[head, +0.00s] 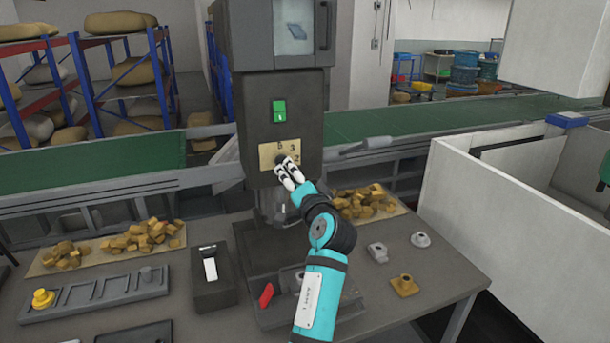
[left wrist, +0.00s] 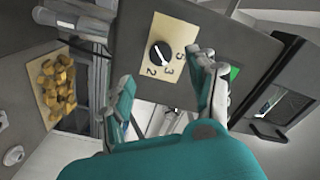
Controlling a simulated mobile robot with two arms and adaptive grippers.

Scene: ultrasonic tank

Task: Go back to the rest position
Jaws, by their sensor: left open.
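My left gripper (head: 288,172) is raised in front of the dark machine column in the head view. Its fingers are close to a tan dial plate (head: 268,154) and overlap its lower right. In the left wrist view the left gripper (left wrist: 168,88) is open, its fingers spread and nothing between them. A black knob (left wrist: 160,54) on the numbered dial plate (left wrist: 172,32) shows beyond the fingers; I see no finger touching it. The knob's white mark points toward the numbers 3 and 2. My right gripper is in neither view.
A green switch (head: 279,111) sits above the dial. The table (head: 420,270) holds a black box (head: 213,277), a grey tray (head: 95,298), a yellow part (head: 404,285) and piles of tan chunks (head: 140,237). A white partition (head: 520,220) stands at right.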

